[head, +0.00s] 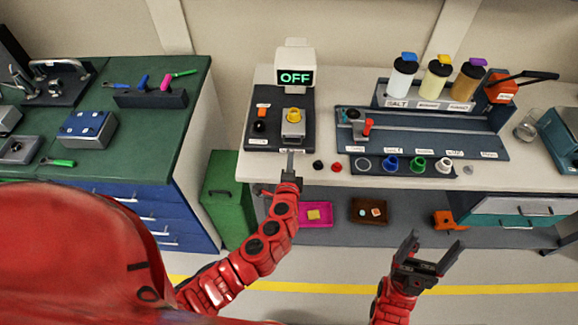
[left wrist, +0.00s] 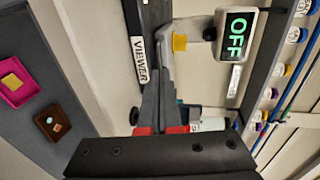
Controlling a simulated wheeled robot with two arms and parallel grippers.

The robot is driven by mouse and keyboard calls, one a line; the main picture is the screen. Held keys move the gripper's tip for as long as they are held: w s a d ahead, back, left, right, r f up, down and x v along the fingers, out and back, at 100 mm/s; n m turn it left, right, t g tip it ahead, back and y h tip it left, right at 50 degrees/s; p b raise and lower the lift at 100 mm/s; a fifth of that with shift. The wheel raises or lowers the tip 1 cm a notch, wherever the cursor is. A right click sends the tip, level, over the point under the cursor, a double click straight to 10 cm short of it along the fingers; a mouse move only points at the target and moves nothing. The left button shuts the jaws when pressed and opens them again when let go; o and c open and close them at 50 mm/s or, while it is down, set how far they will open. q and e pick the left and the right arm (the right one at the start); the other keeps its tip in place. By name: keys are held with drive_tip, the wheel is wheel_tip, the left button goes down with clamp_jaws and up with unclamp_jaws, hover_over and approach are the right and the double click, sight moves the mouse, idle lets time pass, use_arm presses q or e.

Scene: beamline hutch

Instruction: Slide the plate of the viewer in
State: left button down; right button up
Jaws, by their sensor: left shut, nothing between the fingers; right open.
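The viewer is a dark base (head: 264,136) on the near edge of the bench, with a white display head (head: 295,58) reading OFF. On its right half sits a light grey plate-like block (head: 292,134) with a yellow round piece (head: 294,115) on top. The left wrist view shows the VIEWER label (left wrist: 138,60), the yellow piece (left wrist: 180,43) and the OFF display (left wrist: 237,40). My left gripper (head: 291,154) is shut and empty, its tips at the viewer's front edge, just before the block. Touching or apart, I cannot tell. My right gripper (head: 435,245) is open and empty, low in front of the bench.
An orange switch (head: 263,109) and a black knob (head: 259,126) sit on the viewer's left half. Black and red small pieces (head: 318,165) lie right of my left gripper. A rack with bottles (head: 437,75) stands to the right. Pink tray (head: 316,226) lies on the lower shelf.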

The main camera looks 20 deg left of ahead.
use_arm(q)
drive_tip(key=p, duration=0.1)
approach(293, 124)
drive_tip(key=shift+s+d+f, duration=0.15)
drive_tip(key=shift+s+f, duration=0.15)
drive_tip(key=shift+f, duration=0.35)
drive_tip(key=shift+s+d+f, duration=0.15)
drive_tip(key=shift+s+f, duration=0.15)
drive_tip(key=shift+f, duration=0.3)
drive_tip(key=shift+w, duration=0.1)
drive_tip(key=b+x, duration=0.1)
drive_tip(key=x, duration=0.1)
drive_tip(key=r+b+x, duration=0.1)
drive_tip(key=x, duration=0.2)
drive_tip(key=r+b+x, duration=0.1)
drive_tip(key=x, duration=0.2)
drive_tip(key=shift+w+a+f, duration=0.15)
drive_tip(key=shift+w+a, duration=0.05)
drive_tip(key=shift+w, duration=0.25)
drive_tip(key=shift+a+r, duration=0.1)
drive_tip(key=shift+r, duration=0.2)
drive_tip(key=shift+s+r, duration=0.1)
drive_tip(key=shift+s, duration=0.05)
